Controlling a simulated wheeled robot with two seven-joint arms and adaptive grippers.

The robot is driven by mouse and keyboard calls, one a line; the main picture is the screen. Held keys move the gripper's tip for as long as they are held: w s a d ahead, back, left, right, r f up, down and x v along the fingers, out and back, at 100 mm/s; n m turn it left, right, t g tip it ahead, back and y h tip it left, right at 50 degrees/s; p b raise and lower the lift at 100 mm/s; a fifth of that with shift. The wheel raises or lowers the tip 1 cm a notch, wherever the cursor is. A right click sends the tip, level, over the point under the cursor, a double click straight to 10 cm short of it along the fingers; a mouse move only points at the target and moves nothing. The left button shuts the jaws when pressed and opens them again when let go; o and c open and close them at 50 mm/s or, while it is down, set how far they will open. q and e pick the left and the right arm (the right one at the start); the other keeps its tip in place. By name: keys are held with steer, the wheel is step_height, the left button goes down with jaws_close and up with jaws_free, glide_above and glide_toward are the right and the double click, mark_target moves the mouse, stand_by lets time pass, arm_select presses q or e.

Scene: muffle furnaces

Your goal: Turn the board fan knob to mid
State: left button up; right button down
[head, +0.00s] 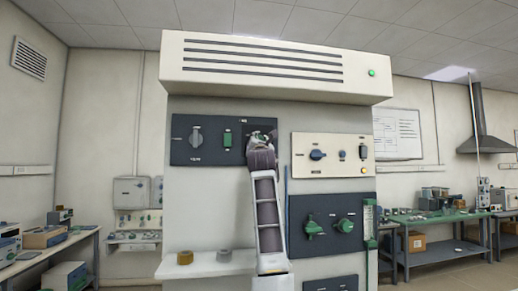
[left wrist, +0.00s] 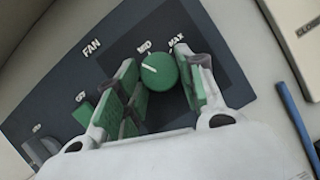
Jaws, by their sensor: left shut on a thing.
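The fan knob (left wrist: 160,72) is a round green knob with a white pointer line, on the dark fan panel (left wrist: 60,95) in the left wrist view. Labels FAN, MID and MAX show around it. The pointer faces the upper left, near MID and slightly to its left. My left gripper (left wrist: 160,82) is shut on the knob, one green-padded finger on each side. In the head view my left gripper (head: 263,138) is at the right end of the dark upper panel (head: 210,152) and mostly hides the knob. My right gripper is not in view.
The same panel holds a grey knob (head: 196,137) and a green switch (head: 227,139). A cream panel (head: 333,170) and another dark panel with two green knobs (head: 326,247) are to the right. A shelf (head: 205,265) with two rolls juts out below left.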

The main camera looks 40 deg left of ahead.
arm_select(q)
steer(key=m+h, duration=0.1)
steer(key=m, duration=0.2)
steer(key=m+t+h+b, duration=0.1)
steer(key=m+h, duration=0.1)
steer(key=m, duration=0.2)
steer(key=shift+s+a+r+m, duration=0.15)
steer(key=shift+s+r+m, duration=0.05)
steer(key=shift+m, duration=0.1)
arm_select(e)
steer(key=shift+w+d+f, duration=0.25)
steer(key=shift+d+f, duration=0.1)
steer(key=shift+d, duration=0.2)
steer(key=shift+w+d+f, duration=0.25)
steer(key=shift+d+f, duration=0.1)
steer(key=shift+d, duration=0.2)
arm_select(q)
steer(key=o, duration=1)
steer(key=shift+w, duration=0.1)
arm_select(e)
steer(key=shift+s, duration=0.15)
arm_select(q)
steer(key=shift+f, duration=0.1)
steer(key=shift+v, duration=6.05)
